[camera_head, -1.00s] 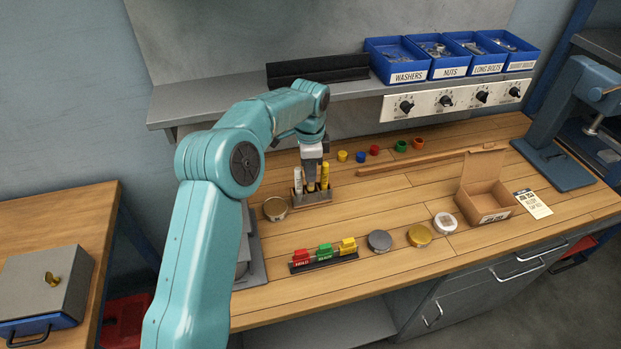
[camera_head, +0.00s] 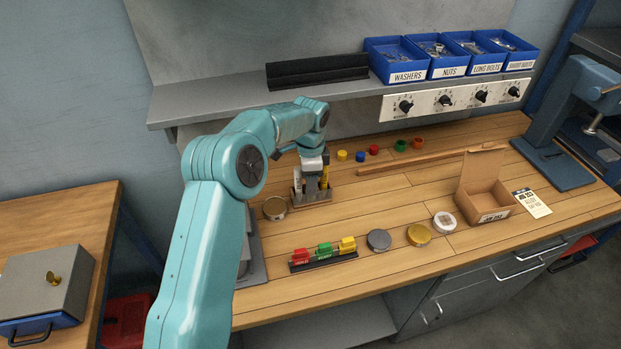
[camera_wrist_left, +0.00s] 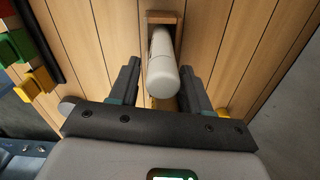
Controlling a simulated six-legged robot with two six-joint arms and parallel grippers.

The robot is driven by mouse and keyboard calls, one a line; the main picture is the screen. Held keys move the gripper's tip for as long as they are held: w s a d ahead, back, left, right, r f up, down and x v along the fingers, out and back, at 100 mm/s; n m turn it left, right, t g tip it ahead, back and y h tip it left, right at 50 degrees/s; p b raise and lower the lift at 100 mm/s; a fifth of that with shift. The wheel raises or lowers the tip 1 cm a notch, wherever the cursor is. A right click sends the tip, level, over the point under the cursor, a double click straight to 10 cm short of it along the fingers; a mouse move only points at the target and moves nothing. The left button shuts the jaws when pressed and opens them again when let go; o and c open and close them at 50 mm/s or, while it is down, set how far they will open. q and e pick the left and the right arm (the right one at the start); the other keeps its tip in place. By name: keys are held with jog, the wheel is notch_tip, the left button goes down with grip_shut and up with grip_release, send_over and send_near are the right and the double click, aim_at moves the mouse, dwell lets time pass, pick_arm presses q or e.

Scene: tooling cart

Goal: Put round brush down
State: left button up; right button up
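A small tool holder (camera_head: 313,198) stands on the bench, with upright tools in it. A white tool (camera_head: 297,184) is at its left and a yellow one (camera_head: 325,176) at its right. My left gripper (camera_head: 312,186) is low over the holder's middle and hides what stands there. In the left wrist view its fingers (camera_wrist_left: 160,80) are spread, with clear gaps beside the white cylinder (camera_wrist_left: 163,65) that shows between them. Part of the holder (camera_wrist_left: 162,17) shows beyond it. I cannot pick out the round brush for certain. My right gripper is not in view.
A round tin (camera_head: 275,208) stands just left of the holder. A rack of red, green and yellow blocks (camera_head: 323,261) lies nearer the front edge. An open cardboard box (camera_head: 484,202) is at the right. Bare bench lies right of the holder.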

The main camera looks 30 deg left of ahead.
pick_arm(q)
jog(key=shift+w+r, duration=0.15)
jog(key=shift+r, duration=0.35)
notch_tip(320, 180, up, 11)
jog(key=shift+f, duration=0.1)
jog(key=shift+r, duration=0.3)
jog(key=shift+s, duration=0.2)
